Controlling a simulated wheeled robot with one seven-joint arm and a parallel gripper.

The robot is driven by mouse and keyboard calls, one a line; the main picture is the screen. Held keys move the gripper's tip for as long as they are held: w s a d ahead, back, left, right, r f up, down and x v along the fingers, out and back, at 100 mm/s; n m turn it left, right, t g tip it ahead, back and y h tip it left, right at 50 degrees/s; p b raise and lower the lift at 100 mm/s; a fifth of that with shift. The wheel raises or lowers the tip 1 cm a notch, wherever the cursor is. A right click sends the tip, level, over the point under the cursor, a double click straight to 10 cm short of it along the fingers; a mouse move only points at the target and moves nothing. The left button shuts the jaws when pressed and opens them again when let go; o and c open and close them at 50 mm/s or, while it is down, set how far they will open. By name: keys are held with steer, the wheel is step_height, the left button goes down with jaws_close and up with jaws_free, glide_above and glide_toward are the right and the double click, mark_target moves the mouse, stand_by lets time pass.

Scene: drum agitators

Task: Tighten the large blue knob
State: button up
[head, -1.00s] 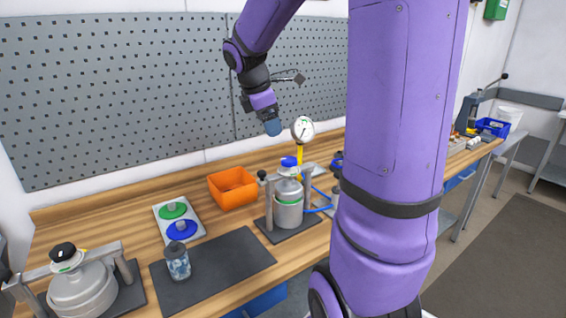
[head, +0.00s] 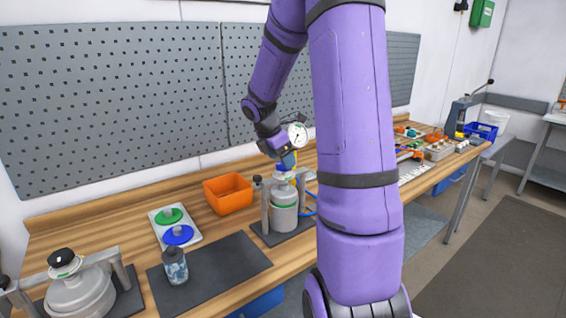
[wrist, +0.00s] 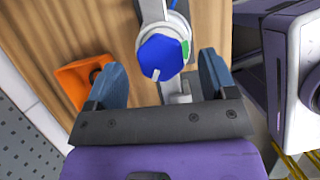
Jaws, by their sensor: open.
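The large blue knob (wrist: 160,57) shows in the wrist view as a faceted blue cap with a pale pointer mark and a green tab beside it. It sits on top of a grey metal vessel (head: 284,214) held in a clamp frame. In the head view my gripper (head: 288,162) is right over the knob and largely hides it. In the wrist view my gripper (wrist: 162,82) is open, with one blue finger on each side of the knob. Both fingers look apart from the knob. I cannot tell how far above it they are.
An orange bin (head: 228,193) stands left of the vessel. A pressure gauge (head: 298,135) is close behind my gripper. A tray with a green and a blue disc (head: 178,234), a small jar (head: 175,265) and another clamped vessel (head: 80,292) with a black knob stand further left.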

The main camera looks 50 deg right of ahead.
steer(key=shift+x, duration=0.95)
steer(key=c, duration=0.9)
steer(key=shift+c, duration=0.2)
